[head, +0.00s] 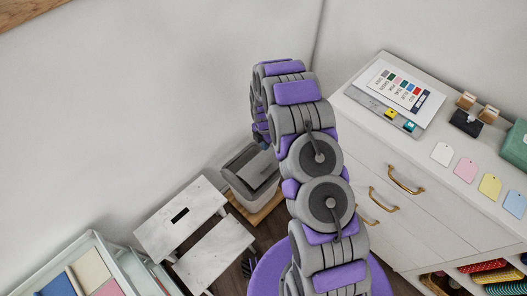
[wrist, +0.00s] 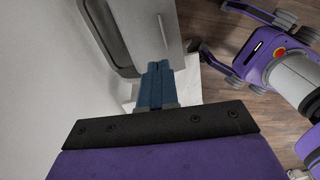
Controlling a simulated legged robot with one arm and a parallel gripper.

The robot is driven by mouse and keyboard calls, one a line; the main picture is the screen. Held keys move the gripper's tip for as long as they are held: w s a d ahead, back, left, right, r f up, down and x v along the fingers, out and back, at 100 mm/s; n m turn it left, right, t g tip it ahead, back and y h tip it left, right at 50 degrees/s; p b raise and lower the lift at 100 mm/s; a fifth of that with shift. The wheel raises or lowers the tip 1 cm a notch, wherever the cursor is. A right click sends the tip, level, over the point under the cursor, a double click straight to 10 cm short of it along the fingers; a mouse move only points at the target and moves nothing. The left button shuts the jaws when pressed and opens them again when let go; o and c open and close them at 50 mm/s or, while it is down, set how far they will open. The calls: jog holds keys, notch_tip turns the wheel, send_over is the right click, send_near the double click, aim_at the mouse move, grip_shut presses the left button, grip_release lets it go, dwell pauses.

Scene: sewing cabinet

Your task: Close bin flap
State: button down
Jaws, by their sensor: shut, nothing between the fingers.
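The grey bin (head: 246,184) stands on a wooden base on the floor against the wall, left of my arm in the head view. Its flap (head: 262,169) looks tilted, with a dark gap beside it; how far it stands open is hard to tell. In the wrist view the bin's light grey top (wrist: 150,28) with a dark curved rim fills the upper middle. My gripper (wrist: 158,68) has its blue fingers together and empty, close to the bin's edge; whether they touch it I cannot tell. My arm hides much of the gripper in the head view.
A white step stool (head: 180,215) stands left of the bin. A white drawer cabinet (head: 400,165) with brass handles is on the right, with colour cards and tags on top. A tray of coloured fabrics (head: 92,240) sits at lower left. The wall is close behind.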

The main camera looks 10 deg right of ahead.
aim_at(265, 164)
jog(key=shift+n, duration=0.4)
jog(key=f+b, duration=0.1)
jog(key=f, duration=0.4)
jog(key=f+b, duration=0.1)
jog(key=f, duration=0.4)
jog(key=w+f+b, duration=0.1)
jog(key=f+b, duration=0.1)
jog(key=f, duration=0.4)
jog(key=shift+d, duration=0.2)
